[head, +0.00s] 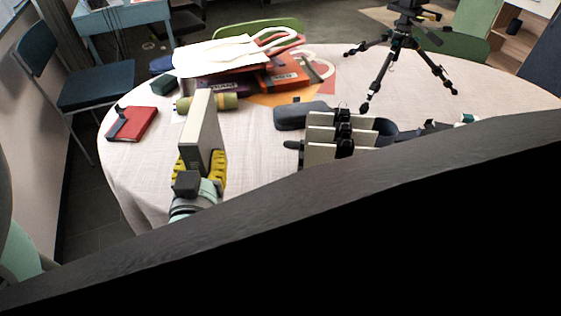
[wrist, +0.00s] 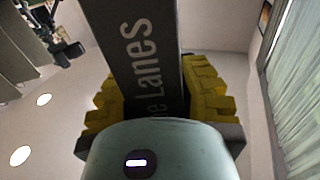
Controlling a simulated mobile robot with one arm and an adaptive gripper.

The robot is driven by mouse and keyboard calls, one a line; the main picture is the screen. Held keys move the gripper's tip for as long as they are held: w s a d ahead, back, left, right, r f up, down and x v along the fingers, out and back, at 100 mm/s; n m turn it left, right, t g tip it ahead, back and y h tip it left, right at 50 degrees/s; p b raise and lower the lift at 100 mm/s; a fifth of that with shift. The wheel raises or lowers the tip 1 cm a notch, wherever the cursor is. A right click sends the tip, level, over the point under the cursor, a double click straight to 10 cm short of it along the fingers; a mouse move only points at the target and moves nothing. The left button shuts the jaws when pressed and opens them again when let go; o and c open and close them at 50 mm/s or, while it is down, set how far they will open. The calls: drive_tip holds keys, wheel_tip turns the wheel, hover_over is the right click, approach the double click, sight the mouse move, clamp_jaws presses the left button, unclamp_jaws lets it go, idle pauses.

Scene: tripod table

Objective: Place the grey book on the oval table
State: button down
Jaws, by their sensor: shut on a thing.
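The grey book (head: 203,128) stands upright in my gripper (head: 201,170), held between its yellow pads. In the wrist view the book's dark spine (wrist: 140,50) with pale lettering fills the middle, and the yellow fingers of my gripper (wrist: 160,98) press on it from both sides. The oval table (head: 250,165) has a pale cloth and lies behind and around the book in the head view. The book appears raised over the table's near left part; whether its lower edge touches the cloth is hidden by my gripper.
A red book (head: 133,123) lies at the table's left. Bare cloth shows at the front left.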

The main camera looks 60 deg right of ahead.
drive_tip(key=w+d+f+p, duration=0.1)
drive_tip(key=w+d+f, duration=0.1)
drive_tip(key=w+d, duration=0.2)
drive_tip(key=w+d+f+p, duration=0.2)
drive_tip(key=w+d, duration=0.1)
drive_tip(key=w, duration=0.6)
drive_tip(key=shift+w+d+f, duration=0.3)
drive_tip(key=shift+w+d, duration=0.1)
drive_tip(key=shift+f, duration=0.1)
drive_tip(key=c, duration=0.8)
unclamp_jaws()
drive_tip(key=shift+w+f, duration=0.1)
drive_tip(key=shift+a, duration=0.1)
drive_tip(key=b+v, duration=0.1)
drive_tip(key=v, duration=1.1)
drive_tip(key=shift+b, duration=0.3)
